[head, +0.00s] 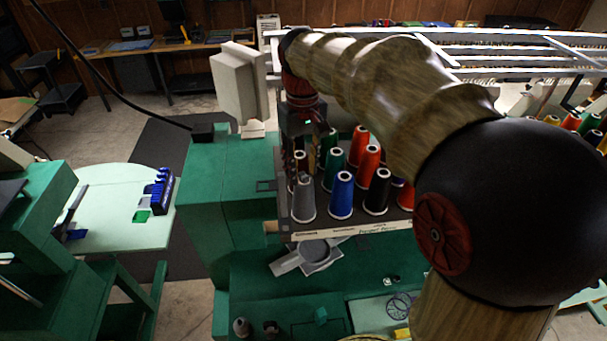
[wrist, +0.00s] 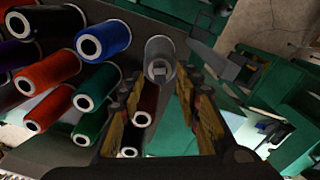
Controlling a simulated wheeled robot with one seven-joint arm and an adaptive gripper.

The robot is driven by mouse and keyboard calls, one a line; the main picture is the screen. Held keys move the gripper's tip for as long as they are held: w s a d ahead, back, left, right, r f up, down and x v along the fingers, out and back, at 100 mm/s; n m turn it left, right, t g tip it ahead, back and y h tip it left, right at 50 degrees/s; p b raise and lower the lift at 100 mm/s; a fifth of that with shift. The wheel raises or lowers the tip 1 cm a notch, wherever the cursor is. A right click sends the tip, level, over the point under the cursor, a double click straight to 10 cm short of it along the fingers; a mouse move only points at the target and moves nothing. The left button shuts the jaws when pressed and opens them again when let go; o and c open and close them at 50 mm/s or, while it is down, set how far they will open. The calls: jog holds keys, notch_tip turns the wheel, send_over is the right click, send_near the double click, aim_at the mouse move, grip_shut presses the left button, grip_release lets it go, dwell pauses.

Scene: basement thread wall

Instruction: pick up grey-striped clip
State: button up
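I cannot make out a grey-striped clip for sure. In the wrist view a grey thread cone (wrist: 159,50) stands between and beyond my fingertips, with a small grey piece (wrist: 158,72) at its top end; whether that is the clip I cannot tell. My gripper (wrist: 160,84) is open, its two wooden-looking fingers apart with nothing visibly clamped between them. In the head view my gripper (head: 300,166) points down just above the grey cone (head: 303,203), at the left end of the front row; its fingers are dark and small there.
A blue cone (head: 342,197) and a black cone (head: 377,192) stand close to the right of the grey one, with red and green cones behind. They share a dark shelf with a white label strip (head: 350,231). A green cabinet (head: 230,190) stands left.

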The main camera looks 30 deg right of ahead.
jog(key=shift+f, duration=0.4)
jog(key=shift+c, duration=0.7)
jog(key=c, duration=0.7)
jog(key=shift+o, duration=0.2)
jog(key=shift+r, duration=0.1)
jog(key=shift+r, duration=0.5)
jog(key=s+a+r+b, duration=0.4)
jog(key=s+a+r, duration=0.1)
jog(key=s+r, duration=0.7)
jog(key=shift+s+a, duration=0.15)
jog(key=shift+s, duration=0.35)
